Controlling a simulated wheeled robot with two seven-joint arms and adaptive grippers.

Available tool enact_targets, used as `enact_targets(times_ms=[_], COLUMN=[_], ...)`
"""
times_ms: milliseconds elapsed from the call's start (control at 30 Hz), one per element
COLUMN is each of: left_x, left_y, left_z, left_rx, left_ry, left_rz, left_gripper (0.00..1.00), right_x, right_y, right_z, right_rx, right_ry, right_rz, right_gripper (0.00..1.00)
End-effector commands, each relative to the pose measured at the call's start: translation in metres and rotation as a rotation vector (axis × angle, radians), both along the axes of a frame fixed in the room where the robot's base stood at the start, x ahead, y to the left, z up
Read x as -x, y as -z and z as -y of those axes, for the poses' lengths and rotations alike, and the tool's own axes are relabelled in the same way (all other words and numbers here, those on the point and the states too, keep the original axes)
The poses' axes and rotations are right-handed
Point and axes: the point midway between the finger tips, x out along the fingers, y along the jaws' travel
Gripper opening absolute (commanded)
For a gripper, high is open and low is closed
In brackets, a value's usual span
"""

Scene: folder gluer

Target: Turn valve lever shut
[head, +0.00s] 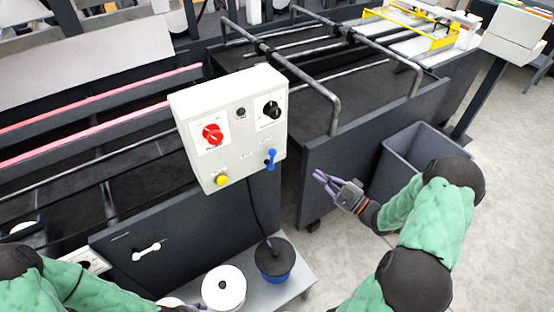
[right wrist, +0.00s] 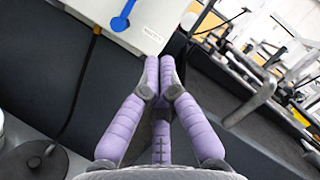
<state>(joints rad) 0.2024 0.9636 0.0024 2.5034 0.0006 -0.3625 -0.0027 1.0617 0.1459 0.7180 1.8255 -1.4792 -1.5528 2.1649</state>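The blue lever (head: 270,158) is on the lower right of the light control box's front (head: 228,130). It stands roughly upright in the head view. The right wrist view shows the lever (right wrist: 121,18) at the top, left of the fingers and partly cut by the frame edge. My right gripper (head: 319,176) is right of and slightly below the lever, clear of it.
The control box also carries a red knob (head: 212,134), a black knob (head: 271,109) and a yellow button (head: 222,180). A white handle (head: 146,251) is on the dark panel. White (head: 223,289) and blue (head: 274,260) pots stand below. A grey bin (head: 408,150) stands behind my right arm.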

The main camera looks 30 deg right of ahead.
Motion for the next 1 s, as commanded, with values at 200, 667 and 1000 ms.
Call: enact_targets(times_ms=[200,667,1000], left_x=[0.0,0.0,0.0], left_y=[0.009,0.029,0.033], left_z=[0.0,0.0,0.0], left_rx=[0.0,0.0,0.0], left_ry=[0.0,0.0,0.0], left_rz=[0.0,0.0,0.0], left_gripper=[0.59,0.59,0.59], right_x=[-0.031,-0.093,-0.1], right_y=[-0.004,-0.023,-0.032], right_z=[-0.015,-0.053,-0.07], right_rx=[0.003,0.005,0.002], right_ry=[-0.006,-0.004,-0.001], right_rz=[0.004,0.003,0.0], right_gripper=[0.0,0.0,0.0])
